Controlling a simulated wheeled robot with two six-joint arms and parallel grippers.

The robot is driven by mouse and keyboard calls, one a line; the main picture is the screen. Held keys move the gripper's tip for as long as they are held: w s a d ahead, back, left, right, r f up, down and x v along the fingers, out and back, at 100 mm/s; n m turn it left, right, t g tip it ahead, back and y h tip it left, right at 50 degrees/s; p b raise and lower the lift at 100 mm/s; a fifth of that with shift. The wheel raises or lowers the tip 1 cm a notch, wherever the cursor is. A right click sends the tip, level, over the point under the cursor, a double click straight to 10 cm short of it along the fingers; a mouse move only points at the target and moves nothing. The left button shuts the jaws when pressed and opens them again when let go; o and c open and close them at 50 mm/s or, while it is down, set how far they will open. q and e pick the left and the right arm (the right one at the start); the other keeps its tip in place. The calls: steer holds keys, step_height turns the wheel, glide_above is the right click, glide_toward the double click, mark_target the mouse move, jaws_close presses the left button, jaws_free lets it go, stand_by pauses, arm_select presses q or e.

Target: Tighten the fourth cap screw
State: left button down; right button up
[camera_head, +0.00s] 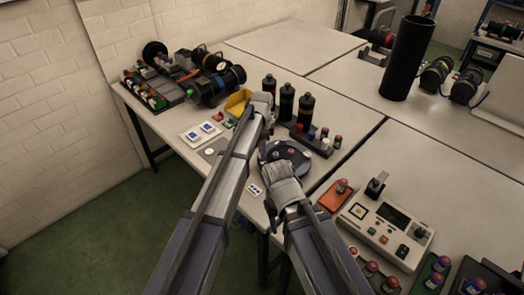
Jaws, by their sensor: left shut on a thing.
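A dark round cap (292,153) with small fittings lies flat near the front edge of the table. Its cap screws are too small to tell apart. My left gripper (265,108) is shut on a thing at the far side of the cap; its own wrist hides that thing. My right gripper (282,172) is over the near side of the cap and covers part of it. Its fingertips are hidden, so I cannot tell whether it is open or shut.
Black bottles (286,102) stand behind the cap, near a rack of small coloured-top containers (325,144). A yellow bin (237,104) is left of my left gripper. A control box (386,226) and an orange tray (335,196) are at right. A tall black cylinder (408,58) stands behind.

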arm_select(q)
steer(key=shift+w+a, duration=0.1)
steer(key=shift+w, duration=0.05)
steer(key=c, duration=0.6)
jaws_free()
arm_select(e)
steer(key=shift+r, duration=0.1)
arm_select(q)
step_height(320, 180, up, 8)
steer(key=p, duration=0.7)
steer(key=shift+f+p, duration=0.1)
steer(key=shift+p, duration=0.3)
arm_select(e)
step_height(320, 180, up, 8)
